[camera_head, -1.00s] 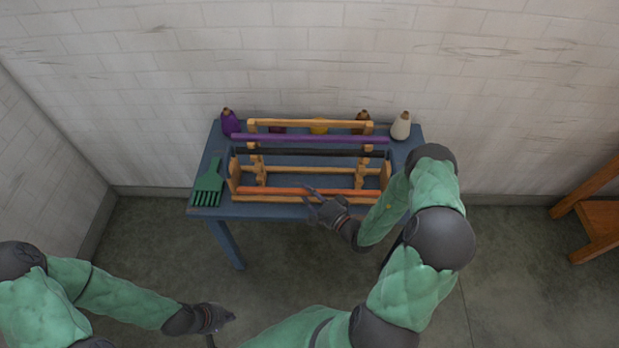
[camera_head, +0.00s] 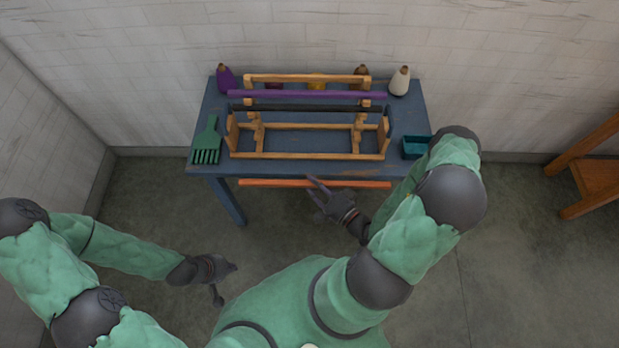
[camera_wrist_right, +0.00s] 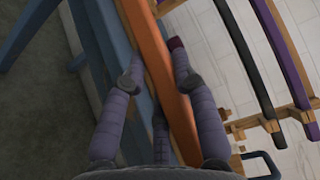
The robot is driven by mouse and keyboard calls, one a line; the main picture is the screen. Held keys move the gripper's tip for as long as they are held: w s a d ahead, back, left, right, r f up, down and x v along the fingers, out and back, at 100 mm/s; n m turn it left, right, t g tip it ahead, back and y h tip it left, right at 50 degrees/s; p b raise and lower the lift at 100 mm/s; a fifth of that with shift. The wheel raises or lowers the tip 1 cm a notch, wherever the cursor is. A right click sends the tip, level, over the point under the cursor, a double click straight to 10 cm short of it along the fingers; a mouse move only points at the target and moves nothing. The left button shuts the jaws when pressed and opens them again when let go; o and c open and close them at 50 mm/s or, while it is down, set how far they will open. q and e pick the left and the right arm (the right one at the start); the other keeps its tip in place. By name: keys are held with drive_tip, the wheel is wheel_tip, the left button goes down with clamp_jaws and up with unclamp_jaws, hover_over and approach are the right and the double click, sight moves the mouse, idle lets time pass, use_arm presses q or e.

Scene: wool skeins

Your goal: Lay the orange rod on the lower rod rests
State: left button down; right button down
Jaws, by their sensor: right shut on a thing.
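The orange rod (camera_head: 275,183) is in my right gripper (camera_head: 322,190), held roughly level in front of the table's near edge in the head view. In the right wrist view the orange rod (camera_wrist_right: 158,70) passes between the fingers of my right gripper (camera_wrist_right: 155,75), which are closed around it. The wooden rack (camera_head: 300,155) stands on the table, with a purple rod (camera_head: 300,94) and a black rod (camera_head: 300,108) higher up on it.
The blue table (camera_head: 205,165) stands against the wall. A green comb-like tool (camera_head: 207,142) lies at its left, and a teal box (camera_head: 416,147) sits at its right. Purple (camera_head: 224,78) and cream (camera_head: 400,80) skeins stand at the back. A wooden stool (camera_head: 590,170) is far right.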

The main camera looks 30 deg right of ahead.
drive_tip(key=v, duration=0.9)
drive_tip(key=shift+s, duration=0.15)
idle(0.4)
